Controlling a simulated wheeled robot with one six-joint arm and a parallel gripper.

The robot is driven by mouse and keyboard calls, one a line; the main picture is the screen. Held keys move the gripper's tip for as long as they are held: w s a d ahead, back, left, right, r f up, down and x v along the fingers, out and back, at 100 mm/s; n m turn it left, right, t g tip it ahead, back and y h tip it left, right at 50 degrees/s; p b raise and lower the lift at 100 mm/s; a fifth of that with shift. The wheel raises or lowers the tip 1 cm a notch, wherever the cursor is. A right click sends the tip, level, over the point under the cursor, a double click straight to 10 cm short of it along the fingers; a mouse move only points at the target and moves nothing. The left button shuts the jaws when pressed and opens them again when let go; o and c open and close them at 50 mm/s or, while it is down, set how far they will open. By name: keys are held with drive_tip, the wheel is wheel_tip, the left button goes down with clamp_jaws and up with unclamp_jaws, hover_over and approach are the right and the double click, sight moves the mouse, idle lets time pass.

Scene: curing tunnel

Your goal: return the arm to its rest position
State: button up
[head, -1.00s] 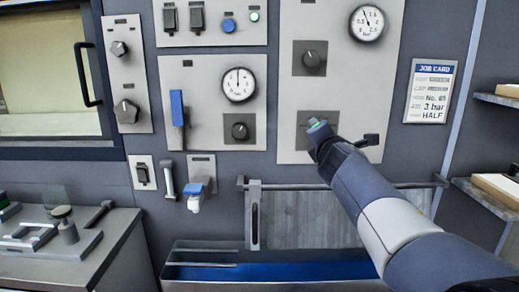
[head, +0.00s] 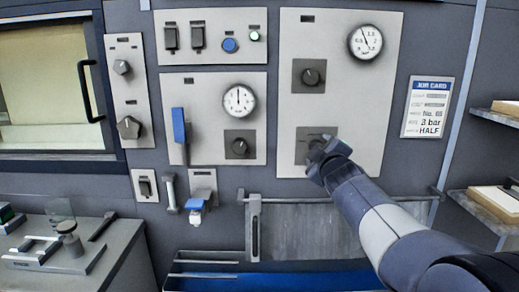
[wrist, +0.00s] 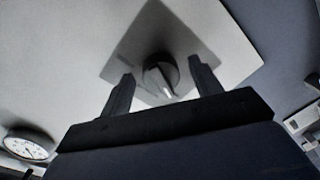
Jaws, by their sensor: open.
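My gripper (head: 318,160) is in front of the lower knob on the right-hand control panel in the head view. In the wrist view my gripper (wrist: 160,88) has its two fingers spread apart, with the grey knob (wrist: 160,76) showing between and beyond them. Nothing is held. The knob (head: 330,137) is partly hidden behind my gripper in the head view, on its dark square plate (wrist: 152,45). I cannot tell the exact gap between fingers and knob. My arm reaches in from the lower right.
The right panel (head: 290,90) also carries a gauge (head: 365,42) and an upper knob (head: 311,76). A blue lever (head: 179,125) and switches are to the left. A blue-lined trough (head: 270,280) lies below. Shelves (head: 490,207) stand at the right, beside a job card (head: 427,107).

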drive_tip(key=shift+m+y+p, duration=0.3)
drive_tip(key=shift+m+p, duration=1.6)
drive_tip(key=shift+m, duration=1.4)
drive_tip(key=shift+f, duration=0.1)
